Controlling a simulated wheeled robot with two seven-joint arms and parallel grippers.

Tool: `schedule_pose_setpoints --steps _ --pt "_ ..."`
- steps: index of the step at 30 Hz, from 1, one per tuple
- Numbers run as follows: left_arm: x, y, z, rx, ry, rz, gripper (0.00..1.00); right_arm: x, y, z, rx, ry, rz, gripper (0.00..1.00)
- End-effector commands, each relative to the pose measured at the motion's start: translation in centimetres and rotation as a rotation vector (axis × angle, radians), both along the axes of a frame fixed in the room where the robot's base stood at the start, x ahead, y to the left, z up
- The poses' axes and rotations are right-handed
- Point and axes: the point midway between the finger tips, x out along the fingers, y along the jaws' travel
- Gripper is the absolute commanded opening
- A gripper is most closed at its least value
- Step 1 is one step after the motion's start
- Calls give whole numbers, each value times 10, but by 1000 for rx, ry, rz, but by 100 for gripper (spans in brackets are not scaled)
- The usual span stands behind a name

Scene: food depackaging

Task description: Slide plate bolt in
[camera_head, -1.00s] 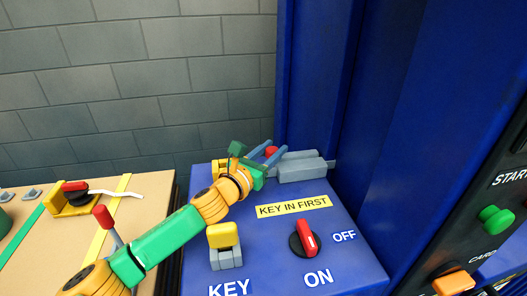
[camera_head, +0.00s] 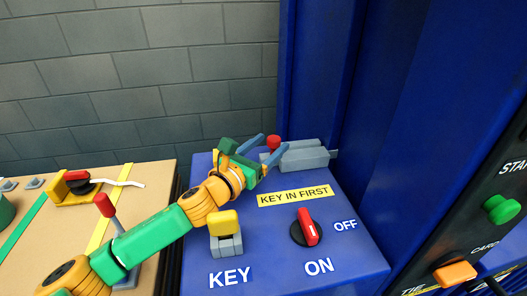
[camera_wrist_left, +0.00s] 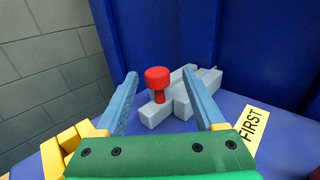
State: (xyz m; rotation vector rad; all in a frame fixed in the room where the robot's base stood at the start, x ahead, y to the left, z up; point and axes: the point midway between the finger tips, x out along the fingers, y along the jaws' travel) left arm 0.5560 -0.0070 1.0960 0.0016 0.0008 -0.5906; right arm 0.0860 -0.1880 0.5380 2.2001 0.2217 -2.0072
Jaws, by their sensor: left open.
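The plate bolt (camera_head: 302,155) is a grey sliding bar in a grey housing, at the back of the blue console. Its red knob (camera_head: 274,142) stands up at the bar's left end. In the left wrist view the red knob (camera_wrist_left: 157,78) lies between the lines of my two blue fingers, and the grey bar (camera_wrist_left: 158,112) runs off behind the right finger. My left gripper (camera_head: 274,143) is open and empty, with its fingertips close to the knob. I cannot tell whether either finger touches it. My right gripper is not in view.
The blue console (camera_head: 240,270) carries a "KEY IN FIRST" label (camera_head: 296,195), a red rotary switch (camera_head: 309,227) and a yellow-topped key block (camera_head: 225,235). Blue walls stand close behind and right of the bolt. A tan table (camera_head: 150,180) with levers is at left.

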Motion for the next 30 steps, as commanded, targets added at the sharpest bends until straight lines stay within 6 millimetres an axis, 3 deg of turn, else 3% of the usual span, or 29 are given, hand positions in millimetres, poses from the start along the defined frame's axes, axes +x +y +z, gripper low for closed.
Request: schedule_pose_setpoints --steps 7,19,30 --pt "-24 15 -1 1 -1 -2 71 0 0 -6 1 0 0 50" --pt "-29 17 1 1 1 -2 71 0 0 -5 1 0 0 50" --pt "-29 17 69 1 1 -2 71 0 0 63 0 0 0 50"
